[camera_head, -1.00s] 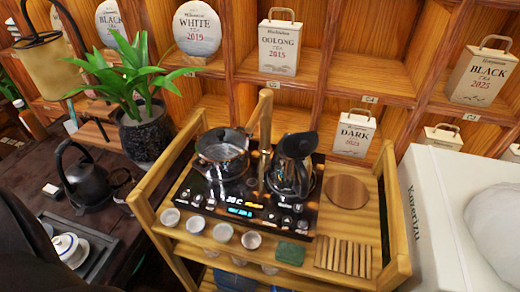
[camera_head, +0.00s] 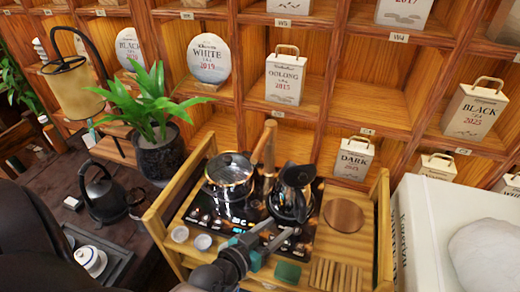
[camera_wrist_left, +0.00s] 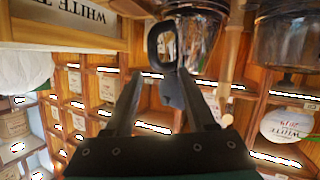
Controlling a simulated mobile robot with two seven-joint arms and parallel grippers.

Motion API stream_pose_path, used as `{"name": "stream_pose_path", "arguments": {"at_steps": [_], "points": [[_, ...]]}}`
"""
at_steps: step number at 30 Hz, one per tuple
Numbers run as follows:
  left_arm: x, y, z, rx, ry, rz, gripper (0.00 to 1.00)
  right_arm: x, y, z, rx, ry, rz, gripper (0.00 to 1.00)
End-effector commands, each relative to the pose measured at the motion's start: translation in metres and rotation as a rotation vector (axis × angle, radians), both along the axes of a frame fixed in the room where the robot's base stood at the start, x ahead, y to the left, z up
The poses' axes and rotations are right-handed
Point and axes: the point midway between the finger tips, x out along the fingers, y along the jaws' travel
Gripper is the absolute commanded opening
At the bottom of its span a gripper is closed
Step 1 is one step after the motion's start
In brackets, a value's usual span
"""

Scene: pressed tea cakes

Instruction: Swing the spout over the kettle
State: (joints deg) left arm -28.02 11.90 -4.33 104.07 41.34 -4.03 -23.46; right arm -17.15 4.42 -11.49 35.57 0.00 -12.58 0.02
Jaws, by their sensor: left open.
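The wooden spout column (camera_head: 268,152) stands on the cart between the two vessels, its angled top near the shelf. The dark-topped glass kettle (camera_head: 291,200) is right of it, and a lidded glass pot (camera_head: 228,178) is left. My left gripper (camera_head: 282,229) is open and empty in front of the kettle, over the front of the hob. In the wrist view the kettle's black handle (camera_wrist_left: 162,44) shows ahead of and between the open fingers (camera_wrist_left: 160,88). The spout column (camera_wrist_left: 230,62) stands to one side of them there. My right gripper is not in view.
A wooden cart rail (camera_head: 163,215) bounds the left side. A round wooden board (camera_head: 344,215), a slatted rack (camera_head: 335,273) and a green block (camera_head: 287,273) lie on the right and front. Small cups (camera_head: 203,242) stand front left. A white box (camera_head: 420,230) stands at right.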

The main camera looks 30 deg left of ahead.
Motion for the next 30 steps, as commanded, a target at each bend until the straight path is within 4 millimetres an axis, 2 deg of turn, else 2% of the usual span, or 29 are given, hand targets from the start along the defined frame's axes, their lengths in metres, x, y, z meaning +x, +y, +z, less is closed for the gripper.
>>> {"name": "stream_pose_path", "arguments": {"at_steps": [1, 6, 9, 12, 16, 20, 30], "points": [[0.005, 0.015, 0.018, -0.007, -0.062, 0.055, 0.56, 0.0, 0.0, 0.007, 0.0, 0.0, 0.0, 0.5], [0.01, 0.065, 0.057, -0.02, -0.227, 0.246, 0.56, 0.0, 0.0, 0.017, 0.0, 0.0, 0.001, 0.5], [0.009, 0.088, 0.07, -0.016, -0.283, 0.332, 0.56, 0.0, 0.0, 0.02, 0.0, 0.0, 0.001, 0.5], [0.006, 0.101, 0.077, -0.013, -0.312, 0.384, 0.56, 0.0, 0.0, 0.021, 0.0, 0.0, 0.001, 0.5], [0.009, 0.107, 0.079, -0.011, -0.324, 0.406, 0.56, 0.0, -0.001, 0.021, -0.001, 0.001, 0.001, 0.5], [0.021, 0.11, 0.079, -0.013, -0.325, 0.405, 0.56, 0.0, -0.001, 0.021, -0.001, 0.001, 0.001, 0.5], [0.074, 0.122, 0.079, -0.011, -0.327, 0.403, 0.56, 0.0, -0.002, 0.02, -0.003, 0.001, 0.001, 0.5]]}}
